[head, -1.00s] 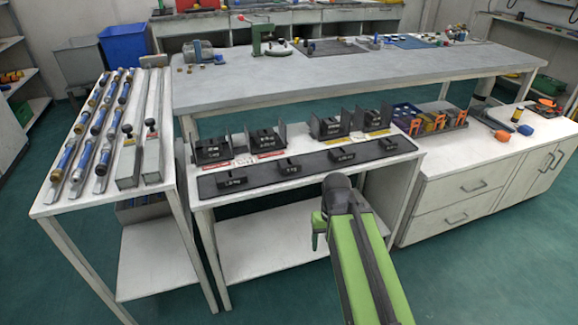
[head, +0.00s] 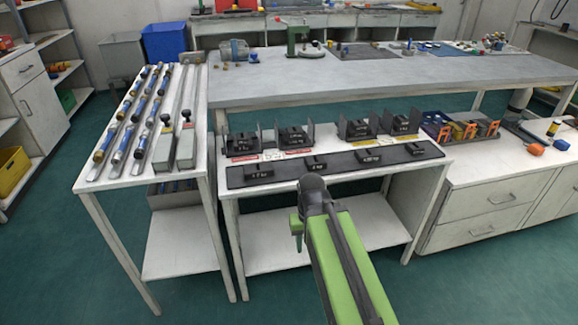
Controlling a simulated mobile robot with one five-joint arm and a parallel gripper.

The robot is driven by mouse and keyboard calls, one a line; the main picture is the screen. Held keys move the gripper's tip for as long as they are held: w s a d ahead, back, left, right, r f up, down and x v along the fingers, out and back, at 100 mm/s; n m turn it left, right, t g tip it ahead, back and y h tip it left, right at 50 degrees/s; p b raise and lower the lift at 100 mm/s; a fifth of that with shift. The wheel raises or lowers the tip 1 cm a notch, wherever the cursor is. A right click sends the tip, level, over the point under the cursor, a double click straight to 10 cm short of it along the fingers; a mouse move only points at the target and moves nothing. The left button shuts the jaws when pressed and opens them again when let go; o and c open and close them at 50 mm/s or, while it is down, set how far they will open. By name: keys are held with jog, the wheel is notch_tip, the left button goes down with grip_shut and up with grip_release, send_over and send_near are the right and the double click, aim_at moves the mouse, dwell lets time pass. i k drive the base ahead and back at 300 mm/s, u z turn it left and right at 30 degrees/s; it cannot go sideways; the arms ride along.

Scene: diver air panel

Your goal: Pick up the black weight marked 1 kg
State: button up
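Several black weights with small white markings lie in a row on a dark mat (head: 340,164) on the front edge of a white table. They are a left one (head: 260,170), a second (head: 316,162), a third (head: 368,156) and a right one (head: 415,150). The markings are too small to tell surely which one reads 1 kg. My gripper (head: 297,228) hangs at the end of my green and black arm, in front of the table edge in the picture, below the second weight. Its fingers are mostly hidden by the arm.
Behind the mat, black holders (head: 294,138) contain more black blocks. A white side table (head: 98,182) with blue cylinders stands left. A white drawer cabinet (head: 480,215) stands right, with orange-handled items in a tray (head: 460,130). A long grey bench (head: 330,80) runs behind.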

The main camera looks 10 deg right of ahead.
aim_at(316, 161)
jog(key=u, duration=0.6)
jog(key=k, duration=0.2)
jog(key=u, duration=2.9)
jog(key=k, duration=1.1)
jog(key=z, duration=1.15)
jog(key=i, duration=1.15)
jog(key=z, duration=0.55)
jog(key=i, duration=0.4)
jog(key=z, duration=0.05)
